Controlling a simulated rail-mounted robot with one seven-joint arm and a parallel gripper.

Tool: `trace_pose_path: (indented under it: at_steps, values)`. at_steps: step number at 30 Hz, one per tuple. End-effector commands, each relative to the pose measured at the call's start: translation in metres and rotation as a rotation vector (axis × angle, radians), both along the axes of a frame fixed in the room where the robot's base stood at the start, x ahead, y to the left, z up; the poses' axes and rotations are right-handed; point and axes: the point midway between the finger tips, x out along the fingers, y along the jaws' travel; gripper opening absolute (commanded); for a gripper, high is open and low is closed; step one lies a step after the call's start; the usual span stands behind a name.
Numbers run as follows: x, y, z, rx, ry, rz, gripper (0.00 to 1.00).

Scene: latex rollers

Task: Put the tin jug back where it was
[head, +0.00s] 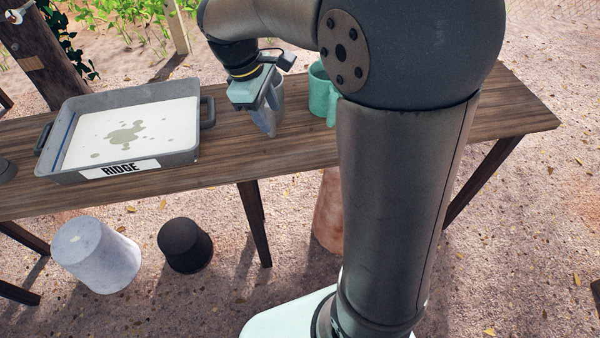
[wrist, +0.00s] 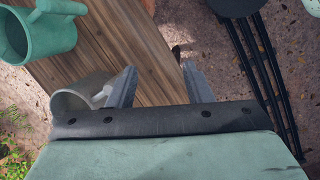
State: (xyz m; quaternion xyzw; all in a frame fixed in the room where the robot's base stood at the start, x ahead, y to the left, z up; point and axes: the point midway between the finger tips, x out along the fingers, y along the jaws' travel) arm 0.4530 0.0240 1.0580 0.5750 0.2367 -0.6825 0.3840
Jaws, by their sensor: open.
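The grey tin jug (head: 279,88) stands on the wooden table, partly hidden behind my gripper in the head view. In the wrist view the tin jug (wrist: 75,99) is at the left, with its handle close beside my left finger; I cannot tell whether they touch. My gripper (head: 267,122) points down close to the tabletop. Its fingers are spread in the wrist view (wrist: 158,80), with only bare table and ground seen between them. The jug's body lies outside the fingers.
A teal jug (head: 320,92) stands to the right of the tin jug, partly behind my arm. A grey tray (head: 188,155) labelled RIDGE sits to the left. Table (head: 225,165) is bare between tray and gripper. A pale bucket (head: 97,256) and dark bucket (head: 185,246) are on the ground.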

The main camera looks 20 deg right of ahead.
Motion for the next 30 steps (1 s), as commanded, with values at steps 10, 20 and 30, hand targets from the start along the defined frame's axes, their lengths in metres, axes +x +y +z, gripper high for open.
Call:
trace_pose_path:
  at_steps: [10,20,30]
  values:
    - [-0.174,-0.018,-0.046,0.212,-0.175,-0.773,0.46]
    - [-0.195,-0.017,-0.058,0.244,-0.189,-0.893,0.46]
    - [-0.195,-0.017,-0.058,0.242,-0.188,-0.889,0.46]
